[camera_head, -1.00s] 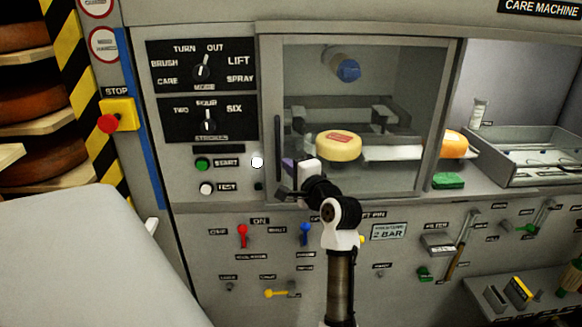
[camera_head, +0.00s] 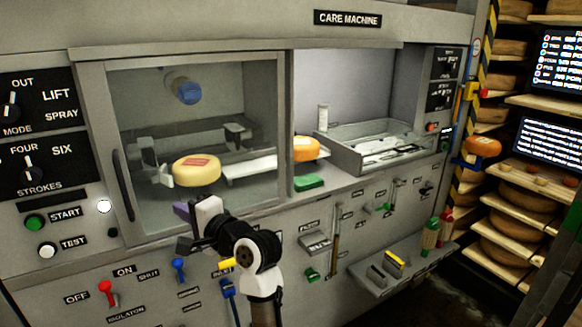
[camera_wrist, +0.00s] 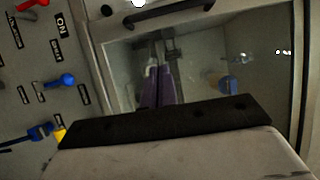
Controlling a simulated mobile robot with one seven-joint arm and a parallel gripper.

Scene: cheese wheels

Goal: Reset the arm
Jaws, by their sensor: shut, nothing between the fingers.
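My arm rises from the bottom of the head view, and my gripper (camera_head: 184,245) is in front of the care machine's lower panel, just below the glass door (camera_head: 198,140). The gripper is shut and holds nothing. In the wrist view its dark body fills the lower part, with the purple fingers (camera_wrist: 157,88) together in front of the glass. A pale yellow cheese wheel (camera_head: 197,171) with a red label sits behind the glass, apart from my gripper.
An orange cheese wheel (camera_head: 306,149) and a green block (camera_head: 309,182) are by the right bay. A metal tray (camera_head: 345,153) stands there too. Red (camera_head: 107,292) and blue (camera_head: 178,268) levers stick out near my arm. Shelves of cheese (camera_head: 512,205) stand at the right.

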